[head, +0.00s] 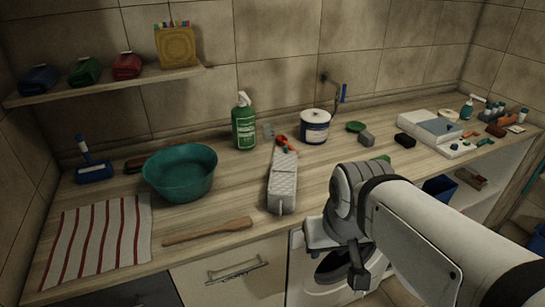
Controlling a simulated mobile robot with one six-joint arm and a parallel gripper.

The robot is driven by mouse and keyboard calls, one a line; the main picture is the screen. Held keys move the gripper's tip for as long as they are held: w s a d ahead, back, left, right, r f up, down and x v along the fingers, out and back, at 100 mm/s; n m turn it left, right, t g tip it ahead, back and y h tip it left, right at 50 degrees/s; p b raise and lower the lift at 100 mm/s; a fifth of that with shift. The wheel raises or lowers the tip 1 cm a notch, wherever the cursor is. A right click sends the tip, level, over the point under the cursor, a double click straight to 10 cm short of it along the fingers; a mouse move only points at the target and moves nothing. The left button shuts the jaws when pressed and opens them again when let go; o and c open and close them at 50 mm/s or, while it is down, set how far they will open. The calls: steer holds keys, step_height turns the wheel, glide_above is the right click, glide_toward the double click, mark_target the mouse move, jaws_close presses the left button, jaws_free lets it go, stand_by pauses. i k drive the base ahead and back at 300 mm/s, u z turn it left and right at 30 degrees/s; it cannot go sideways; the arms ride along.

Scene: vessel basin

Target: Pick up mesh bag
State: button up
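A long pale grey object with a mesh-like pattern (282,182) lies on the wooden counter at the middle, its near end close to the front edge. It may be the mesh bag, but I cannot tell for sure. A small red and orange item (283,143) with a bit of green sits at its far end; I cannot tell whether they are joined. My gripper (345,265) is in front of the counter, to the right of and nearer than the grey object, and apart from it. Its fingers are dark and partly hidden, so their opening is unclear.
A teal basin (180,172) and a wooden spatula (208,231) lie left of the grey object. A green bottle (244,122) and a white-blue tub (315,126) stand behind. A striped cloth (98,238) covers the left front. Small blocks and a white tray (430,130) are right.

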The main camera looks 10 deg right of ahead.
mark_target(282, 186)
steer(key=z, duration=0.05)
steer(key=i, duration=0.35)
steer(key=u, duration=0.05)
steer(key=k, duration=1.7)
steer(key=u, duration=1.15)
steer(key=i, duration=1.55)
steer(key=z, duration=1.25)
